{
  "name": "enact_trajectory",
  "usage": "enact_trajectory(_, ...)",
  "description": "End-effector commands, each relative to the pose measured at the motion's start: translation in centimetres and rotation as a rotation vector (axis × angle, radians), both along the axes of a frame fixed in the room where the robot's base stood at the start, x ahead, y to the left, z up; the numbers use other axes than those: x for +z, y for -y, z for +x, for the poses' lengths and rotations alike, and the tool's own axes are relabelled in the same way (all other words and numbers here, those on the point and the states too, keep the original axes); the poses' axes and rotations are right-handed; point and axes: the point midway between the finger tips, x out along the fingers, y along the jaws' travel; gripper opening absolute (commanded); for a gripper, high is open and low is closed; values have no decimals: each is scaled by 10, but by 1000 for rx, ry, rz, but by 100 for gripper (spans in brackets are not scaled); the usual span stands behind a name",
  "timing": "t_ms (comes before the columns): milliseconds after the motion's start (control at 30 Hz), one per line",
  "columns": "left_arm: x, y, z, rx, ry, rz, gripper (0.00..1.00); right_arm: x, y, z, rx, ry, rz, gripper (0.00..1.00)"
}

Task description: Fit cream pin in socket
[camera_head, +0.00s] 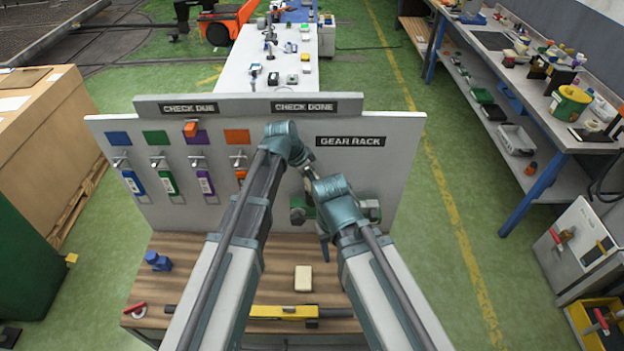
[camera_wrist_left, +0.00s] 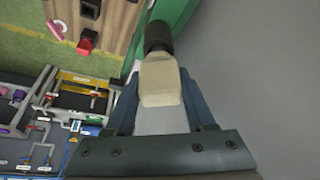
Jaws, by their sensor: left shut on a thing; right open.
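The cream pin (camera_wrist_left: 160,82), a cream block with a dark round end, sits between the fingers of my left gripper (camera_wrist_left: 160,95) in the left wrist view. That gripper is shut on it, with the dark end pointing away from the palm. In the head view my left wrist is up against the grey board, and the pin cannot be made out there. My right gripper (camera_head: 324,246) is open and points down in front of the board, above the table. I cannot make out the socket for certain; my arms cover part of the board.
The grey board (camera_head: 392,150) carries coloured handles on the left and a GEAR RACK label (camera_head: 350,141). A green and white fixture (camera_head: 371,210) is partly hidden below it. On the wooden table (camera_head: 185,277) are a cream block (camera_head: 303,278), a blue part (camera_head: 158,261) and a yellow tool (camera_head: 283,312).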

Motion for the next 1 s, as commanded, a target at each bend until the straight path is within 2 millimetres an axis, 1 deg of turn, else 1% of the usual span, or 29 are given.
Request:
enact_trajectory(867, -22, 0, 0, 0, 0, 0, 0, -22, 0, 0, 0, 0, 0, 50)
enact_trajectory(900, -21, 0, 0, 0, 0, 0, 58, -21, 0, 0, 0, 0, 0, 50)
enact_trajectory(967, -21, 0, 0, 0, 0, 0, 69, -21, 0, 0, 0, 0, 0, 50)
enact_trajectory(1000, -21, 0, 0, 0, 0, 0, 76, -21, 0, 0, 0, 0, 0, 50)
